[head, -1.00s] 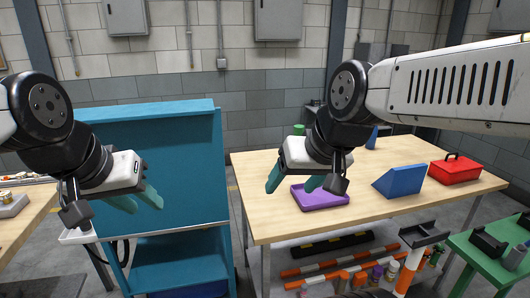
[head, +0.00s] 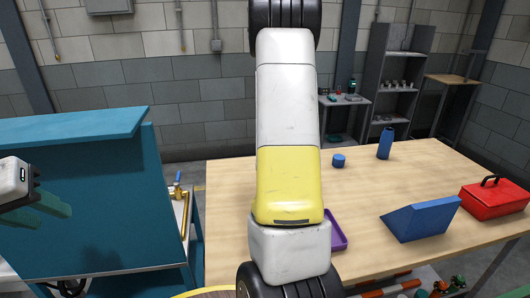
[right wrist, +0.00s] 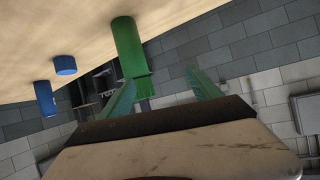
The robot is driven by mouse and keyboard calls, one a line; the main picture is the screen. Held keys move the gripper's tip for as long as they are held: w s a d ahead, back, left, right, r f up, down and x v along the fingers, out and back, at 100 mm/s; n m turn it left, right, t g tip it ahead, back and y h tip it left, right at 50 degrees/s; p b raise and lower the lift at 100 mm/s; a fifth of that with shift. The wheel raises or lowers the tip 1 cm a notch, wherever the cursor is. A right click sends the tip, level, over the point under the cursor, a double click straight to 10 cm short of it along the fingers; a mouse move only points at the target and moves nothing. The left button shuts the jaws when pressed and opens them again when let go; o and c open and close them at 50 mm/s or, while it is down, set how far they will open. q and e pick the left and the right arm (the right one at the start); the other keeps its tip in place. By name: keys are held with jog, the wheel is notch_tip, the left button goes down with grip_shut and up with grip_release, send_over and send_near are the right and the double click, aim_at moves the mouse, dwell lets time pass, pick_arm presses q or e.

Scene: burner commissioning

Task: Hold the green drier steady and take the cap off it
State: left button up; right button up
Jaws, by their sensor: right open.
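The green drier (right wrist: 129,45) stands on the wooden table in the right wrist view, which is tipped so the tabletop is at the top. Its upper end points down the picture; I cannot clearly tell the cap from the body there. My right gripper (right wrist: 161,77) is open and empty. The drier's upper end appears beside its left-hand finger, seemingly beyond it. In the head view my right arm covers the drier and the right gripper is out of sight. My left gripper (head: 44,207) is open and empty at the left edge, in front of the teal cabinet, away from the drier.
On the wooden table (head: 225,220) are a short blue cylinder (head: 338,160), a tall blue bottle (head: 384,144), a blue wedge (head: 421,219), a purple tray (head: 337,236) and a red toolbox (head: 496,199). A teal cabinet (head: 90,220) stands left. The table's left part is clear.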

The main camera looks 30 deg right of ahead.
jog(key=shift+h, duration=0.9)
jog(key=w+d+f, duration=0.1)
jog(key=d+f, duration=0.1)
jog(key=d, duration=0.1)
jog(key=w+d+f, duration=0.2)
jog(key=d, duration=0.1)
jog(key=w+d+f, duration=0.1)
jog(key=d, duration=0.2)
jog(key=shift+w+d+f, duration=0.3)
jog(key=shift+d+f, duration=0.05)
jog(key=shift+f, duration=0.05)
jog(key=shift+r, duration=0.15)
grip_shut()
